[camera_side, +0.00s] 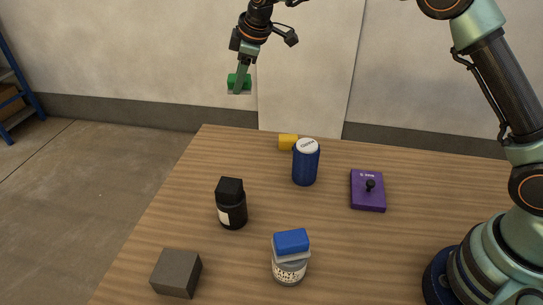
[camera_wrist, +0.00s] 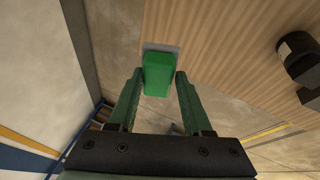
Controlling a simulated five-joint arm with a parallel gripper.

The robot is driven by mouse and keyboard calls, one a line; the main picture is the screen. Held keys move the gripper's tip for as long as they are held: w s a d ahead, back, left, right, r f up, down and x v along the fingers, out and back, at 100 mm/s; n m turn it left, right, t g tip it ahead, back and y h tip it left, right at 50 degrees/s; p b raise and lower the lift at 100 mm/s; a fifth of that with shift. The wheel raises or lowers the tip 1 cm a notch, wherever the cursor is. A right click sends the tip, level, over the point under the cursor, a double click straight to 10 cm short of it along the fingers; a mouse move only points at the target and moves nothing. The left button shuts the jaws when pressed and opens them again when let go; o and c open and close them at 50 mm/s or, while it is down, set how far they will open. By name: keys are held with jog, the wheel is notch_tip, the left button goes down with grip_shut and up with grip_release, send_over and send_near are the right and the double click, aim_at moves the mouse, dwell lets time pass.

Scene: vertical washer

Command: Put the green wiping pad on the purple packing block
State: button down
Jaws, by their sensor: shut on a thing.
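The green wiping pad (camera_side: 233,82) has a thin grey layer along its bottom. My gripper (camera_side: 241,78) is shut on it and holds it high in the air, at the upper left in the side view, beyond the table's far left corner. In the wrist view the pad (camera_wrist: 158,82) sits between my two fingertips, its grey layer showing at the far edge. The purple packing block (camera_side: 367,200) lies flat on the right part of the table, well away from the pad. A black knob (camera_side: 370,185) stands on its top.
A blue can (camera_side: 306,165) and a yellow block (camera_side: 287,142) stand left of the purple block. A black bottle (camera_side: 231,207), a blue-lidded jar (camera_side: 290,260) and a dark grey block (camera_side: 176,274) stand nearer the front. Bare wooden table (camera_side: 350,260) lies in front of the purple block.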

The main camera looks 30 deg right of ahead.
jog(key=s+d+r+m, duration=0.2)
jog(key=s+d+r, duration=0.1)
jog(key=d, duration=0.1)
jog(key=m+g+h, duration=0.1)
jog(key=m+h, duration=0.1)
jog(key=m, duration=0.7)
send_over(355, 178)
notch_tip(355, 178, down, 20)
jog(key=shift+r, duration=0.1)
jog(key=shift+c, duration=1.6)
grip_release()
